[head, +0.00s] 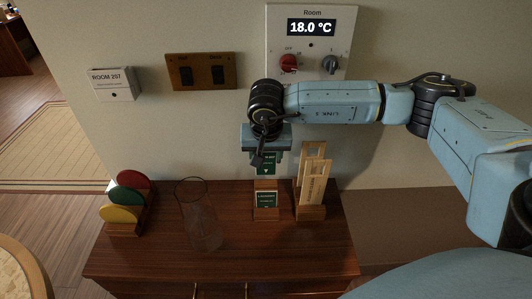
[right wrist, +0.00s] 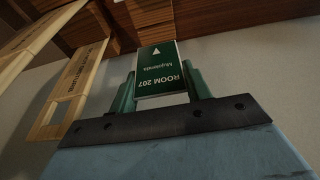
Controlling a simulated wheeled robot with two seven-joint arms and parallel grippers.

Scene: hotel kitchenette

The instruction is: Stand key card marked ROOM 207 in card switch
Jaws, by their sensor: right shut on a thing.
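The green key card marked ROOM 207 (right wrist: 160,72) is between the fingers of my right gripper (right wrist: 161,92), which is shut on it. In the head view the card (head: 267,166) hangs below my right gripper (head: 263,153), partly hidden by it, above a small wooden holder (head: 266,214). Another green card (head: 266,199) stands in that holder. The card switch, a white box labelled ROOM 207 (head: 112,83), is on the wall at the left, well away from the gripper. Its slot is hard to make out. My left gripper is not in view.
Tall wooden tags (head: 313,178) stand in a rack just right of the holder. A clear glass vase (head: 199,220) and a rack of coloured discs (head: 127,202) stand to the left on the cabinet. A brown switch plate (head: 201,71) and a thermostat panel (head: 311,40) are on the wall.

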